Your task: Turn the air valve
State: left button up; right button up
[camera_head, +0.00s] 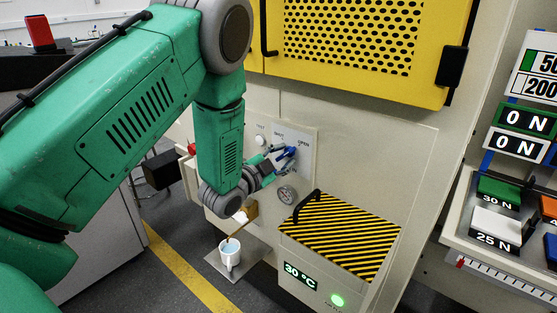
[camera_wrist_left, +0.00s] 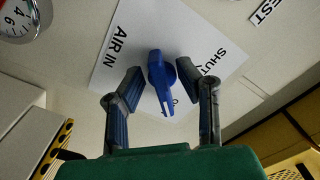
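The air valve has a blue handle (camera_head: 291,151) on a pale panel marked SHUT, OPEN and AIR IN. My left gripper (camera_head: 279,157) is at the panel. In the wrist view its two fingers (camera_wrist_left: 160,78) are apart, one on each side of the handle, with a gap showing on both sides. My right gripper is not in view.
A round gauge (camera_head: 287,194) sits just below the valve. A box with a striped lid and black handle (camera_head: 340,235) juts out at lower right. A white mug (camera_head: 230,253) stands on a plate below my wrist. A yellow perforated door (camera_head: 350,45) is above.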

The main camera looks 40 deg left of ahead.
pick_arm(q)
jog(key=s+a, duration=0.1)
jog(key=s, duration=1)
jog(key=shift+s, duration=0.4)
jog(key=shift+f, duration=0.1)
jog(key=s+d+f+n+g+y, duration=0.1)
jog(key=s+d+f+n+g, duration=0.3)
jog(key=f, duration=0.5)
jog(key=s+d+f+n+g, duration=0.1)
jog(key=s+f+g, duration=0.4)
jog(key=f, duration=0.4)
jog(key=s+d+f+n+g, duration=0.2)
jog(key=s+f+g, duration=0.2)
jog(key=s, duration=0.5)
jog(key=s+d+f+n+g, duration=0.2)
jog(key=s+d+f+g, duration=0.1)
jog(key=s, duration=0.6)
jog(key=shift+s+d+f+g+y, duration=0.35)
jog(key=shift+f+g, duration=0.35)
jog(key=shift+f, duration=0.2)
jog(key=shift+w+a, duration=0.1)
